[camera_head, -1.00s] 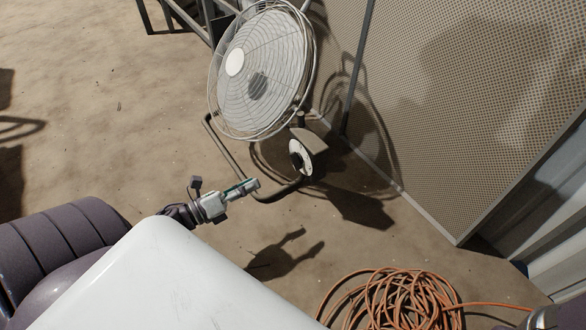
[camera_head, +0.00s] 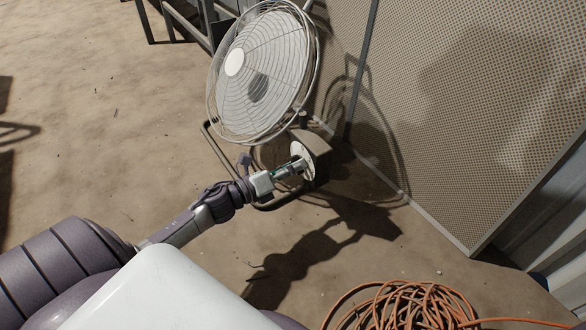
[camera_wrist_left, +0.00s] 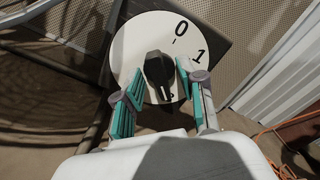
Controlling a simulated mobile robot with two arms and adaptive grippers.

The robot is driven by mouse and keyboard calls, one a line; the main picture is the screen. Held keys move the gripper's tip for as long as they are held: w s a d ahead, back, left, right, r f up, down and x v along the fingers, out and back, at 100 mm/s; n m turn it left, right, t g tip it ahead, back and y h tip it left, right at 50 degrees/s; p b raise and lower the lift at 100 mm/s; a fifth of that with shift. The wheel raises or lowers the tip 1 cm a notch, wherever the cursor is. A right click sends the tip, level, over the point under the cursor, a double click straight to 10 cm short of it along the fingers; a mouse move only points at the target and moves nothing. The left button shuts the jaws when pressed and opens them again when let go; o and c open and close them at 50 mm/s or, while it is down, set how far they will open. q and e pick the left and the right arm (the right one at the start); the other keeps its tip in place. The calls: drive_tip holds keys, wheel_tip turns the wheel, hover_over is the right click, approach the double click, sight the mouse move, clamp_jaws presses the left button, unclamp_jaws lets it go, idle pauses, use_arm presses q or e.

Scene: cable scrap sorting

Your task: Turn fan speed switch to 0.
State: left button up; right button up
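The floor fan (camera_head: 262,75) stands at the top middle of the head view. Its round white speed dial (camera_head: 303,152) sits at the fan's base. In the left wrist view the dial (camera_wrist_left: 145,32) shows the numbers 0 and 1 and a black knob (camera_wrist_left: 158,72) at its middle. The rest of the dial's numbers are hidden or out of view. My left gripper (camera_head: 298,165) is at the dial. In the left wrist view the left gripper (camera_wrist_left: 159,84) is open, with a finger on either side of the knob. I cannot tell whether they touch it. My right gripper is not in view.
A perforated panel (camera_head: 490,90) stands upright right of the fan. A coil of orange cable (camera_head: 415,308) lies on the floor at the bottom right. A dark metal frame (camera_head: 190,25) is behind the fan. The floor to the left is mostly clear.

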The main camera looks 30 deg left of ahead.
use_arm(q)
clamp_jaws()
